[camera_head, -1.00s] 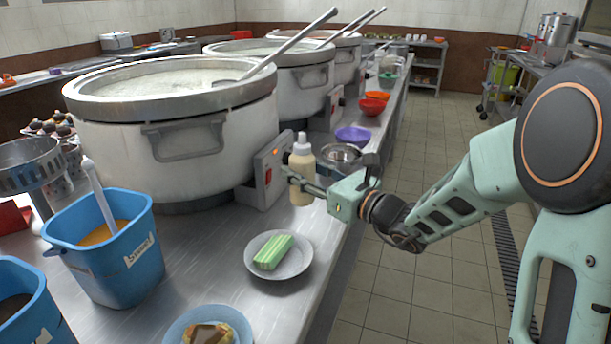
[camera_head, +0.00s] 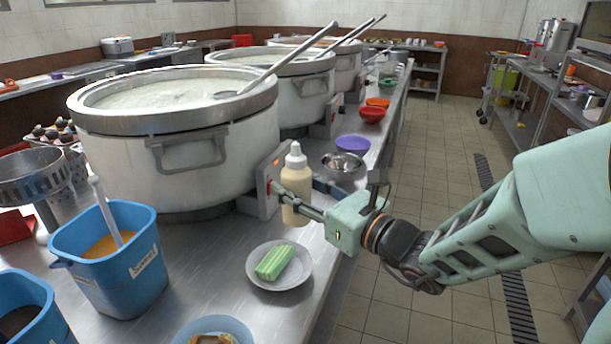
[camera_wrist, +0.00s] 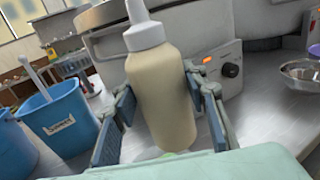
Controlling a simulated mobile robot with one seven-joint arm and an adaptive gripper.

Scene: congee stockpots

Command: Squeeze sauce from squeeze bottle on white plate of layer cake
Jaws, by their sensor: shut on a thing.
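The squeeze bottle (camera_head: 296,190), cream-coloured with a white nozzle cap, is upright between the fingers of my gripper (camera_head: 297,197), which is shut on it. In the wrist view the bottle (camera_wrist: 163,95) fills the middle, with a blue-padded finger on each side. The white plate (camera_head: 302,276) lies on the steel counter, nearer the head camera than the bottle. The green striped layer cake (camera_head: 274,262) lies on it. In the wrist view, my gripper's body and the bottle hide most of the plate and cake. I cannot tell whether the bottle's base touches the counter.
A large stockpot (camera_head: 180,150) with a control box stands behind the bottle. A blue bucket (camera_head: 110,270) stands left of the plate, and a blue plate (camera_head: 215,329) lies in front. A metal bowl (camera_head: 343,165) and purple bowl (camera_head: 353,144) lie beyond. The aisle floor is right.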

